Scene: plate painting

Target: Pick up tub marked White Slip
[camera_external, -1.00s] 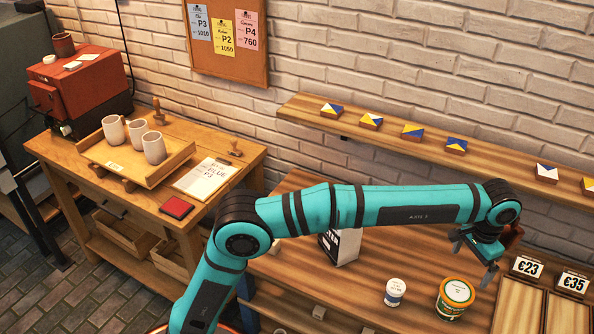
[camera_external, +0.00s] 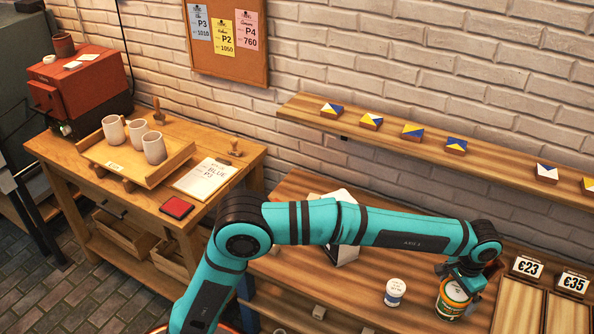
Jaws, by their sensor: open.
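A small white tub (camera_external: 395,291) with a blue band stands upright on the right wooden table. A larger green tub (camera_external: 447,303) with a pale label and an orange band stands to its right. The lettering on both tubs is too small to read, so I cannot tell which says White Slip. My gripper (camera_external: 456,284) is open over the top of the green tub, with its fingers pointing down. It hides most of that tub's lid. I cannot tell whether the fingers touch the tub.
A white box (camera_external: 343,245) stands partly behind my arm. Price signs (camera_external: 527,267) and wooden trays (camera_external: 518,306) lie right of the green tub. A shelf (camera_external: 385,148) with several painted tiles runs along the wall behind. Bare table (camera_external: 340,294) shows left of the white tub.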

